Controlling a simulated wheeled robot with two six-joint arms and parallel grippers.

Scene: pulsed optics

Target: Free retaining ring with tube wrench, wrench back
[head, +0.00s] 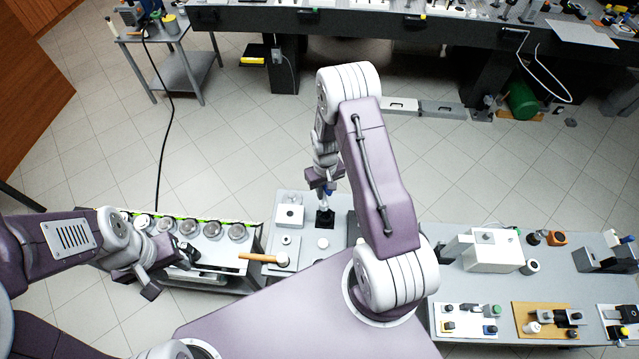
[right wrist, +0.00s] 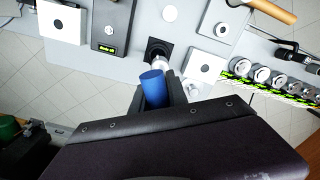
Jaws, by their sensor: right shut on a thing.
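The tube wrench has a blue handle (right wrist: 153,88) and a pale metal shaft. In the head view the wrench (head: 328,186) stands roughly upright. The wrench's lower end is at a black square mount (right wrist: 158,50), which also shows in the head view (head: 325,218). I cannot tell whether it touches the mount, and no retaining ring can be made out there. My left gripper (head: 137,285) is open and empty beside the row of round optics.
Several round mounts (head: 190,227) line the left bench. A wooden-handled tool (head: 258,258) lies at the bench's right edge. White blocks (head: 289,214) stand near the black mount. The right bench holds a white box (head: 485,250) and fixtures.

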